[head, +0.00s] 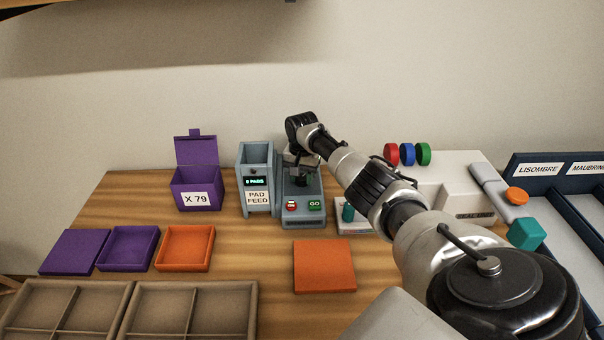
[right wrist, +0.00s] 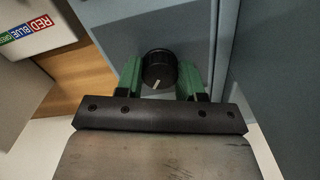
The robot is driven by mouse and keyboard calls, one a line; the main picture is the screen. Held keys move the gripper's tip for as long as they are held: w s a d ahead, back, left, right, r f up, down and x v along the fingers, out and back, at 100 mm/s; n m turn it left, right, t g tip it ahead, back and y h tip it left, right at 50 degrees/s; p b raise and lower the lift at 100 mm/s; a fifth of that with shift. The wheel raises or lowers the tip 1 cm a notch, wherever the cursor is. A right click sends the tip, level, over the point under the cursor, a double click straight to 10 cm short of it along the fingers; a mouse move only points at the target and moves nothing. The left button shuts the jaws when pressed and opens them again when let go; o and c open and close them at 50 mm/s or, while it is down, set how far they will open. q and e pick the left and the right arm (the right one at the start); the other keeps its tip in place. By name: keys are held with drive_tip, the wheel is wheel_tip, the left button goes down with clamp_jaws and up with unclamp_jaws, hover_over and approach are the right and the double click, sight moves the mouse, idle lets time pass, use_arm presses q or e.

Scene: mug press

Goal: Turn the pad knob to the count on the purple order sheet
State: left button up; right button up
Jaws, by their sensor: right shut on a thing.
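My right gripper (right wrist: 160,78) has its green fingers on both sides of a black round knob (right wrist: 159,66) and is shut on it. The knob sits on a blue-grey face, its white mark towards the lower edge in the right wrist view. In the head view my right gripper (head: 298,172) is by the blue-grey press, and the held knob cannot be made out there. The pad feed (head: 257,212) has a small green display reading a pad count, its digit too small to be sure of. My left gripper is out of view.
The press base (head: 302,218) has a red and a green GO button. Purple and orange trays (head: 184,265), an orange slab (head: 323,266) and divided brown trays (head: 193,286) lie in front. A white machine (head: 455,170) with coloured discs stands right, beside a dark blue rack (head: 540,157).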

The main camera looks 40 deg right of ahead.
sight(302, 177)
drive_tip(key=n+p, duration=0.1)
drive_tip(key=n, duration=0.2)
drive_tip(key=shift+n, duration=0.4)
drive_tip(key=n, duration=0.4)
drive_tip(key=shift+n, duration=0.3)
drive_tip(key=n, duration=0.4)
drive_tip(key=shift+p, duration=0.3)
drive_tip(key=shift+r+n, duration=0.1)
drive_tip(key=shift+n, duration=2.3)
drive_tip(key=o, duration=0.9)
drive_tip(key=shift+o, duration=0.2)
wheel_tip(302, 177, up, 11)
drive_tip(key=shift+f, duration=0.2)
